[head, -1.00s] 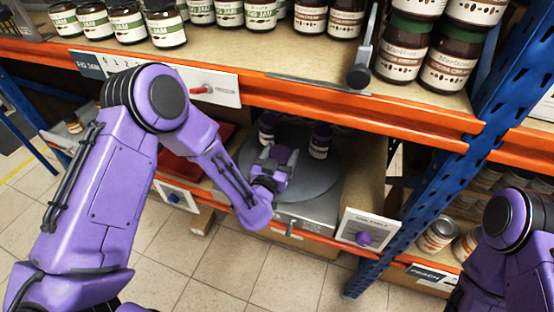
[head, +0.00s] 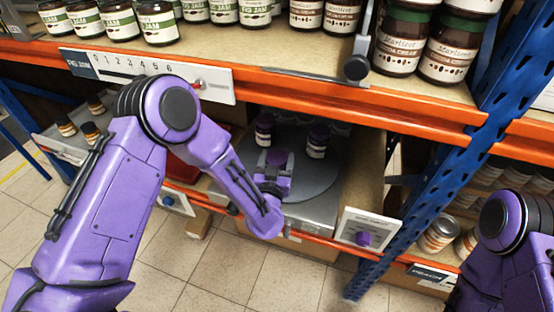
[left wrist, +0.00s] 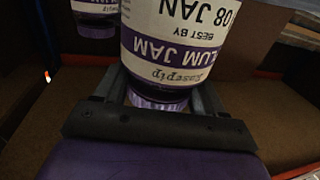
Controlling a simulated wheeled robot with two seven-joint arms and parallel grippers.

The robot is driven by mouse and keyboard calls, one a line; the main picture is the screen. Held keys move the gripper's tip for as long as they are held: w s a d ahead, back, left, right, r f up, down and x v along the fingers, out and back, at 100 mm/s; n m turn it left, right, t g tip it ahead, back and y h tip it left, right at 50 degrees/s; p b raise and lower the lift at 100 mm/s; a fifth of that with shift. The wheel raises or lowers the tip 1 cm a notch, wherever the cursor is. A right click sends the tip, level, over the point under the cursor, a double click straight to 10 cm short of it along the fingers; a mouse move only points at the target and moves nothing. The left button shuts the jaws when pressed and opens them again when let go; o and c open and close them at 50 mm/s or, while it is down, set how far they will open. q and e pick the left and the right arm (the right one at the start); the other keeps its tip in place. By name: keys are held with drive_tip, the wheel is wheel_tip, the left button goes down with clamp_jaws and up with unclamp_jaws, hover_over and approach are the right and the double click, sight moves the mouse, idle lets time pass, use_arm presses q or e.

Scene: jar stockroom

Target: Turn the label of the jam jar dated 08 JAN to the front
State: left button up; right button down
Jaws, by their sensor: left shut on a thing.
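The jam jar dated 08 JAN (left wrist: 172,45) fills the middle of the left wrist view. Its label reads plum jam and best by 08 JAN, upside down in that picture and facing that camera. Its purple lid (left wrist: 158,102) lies between the two dark fingers of my left gripper (head: 273,178), which is shut on the jar. In the head view the jar is mostly hidden by the gripper, with purple showing above it, over the front part of a round grey turntable (head: 312,184). My right gripper is out of view; only its arm shows at the right edge.
An orange shelf beam (head: 330,104) runs above. A white panel with a purple knob (head: 363,239) is at the front right. A blue upright (head: 440,170) stands right.

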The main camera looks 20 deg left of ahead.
use_arm(q)
drive_tip(key=shift+f, duration=0.15)
drive_tip(key=o, duration=1.8)
drive_tip(key=shift+o, duration=0.2)
drive_tip(key=shift+s+f, duration=0.1)
drive_tip(key=s+d, duration=0.1)
drive_tip(key=s, duration=0.9)
drive_tip(key=shift+d, duration=0.25)
drive_tip(key=shift+s, duration=0.1)
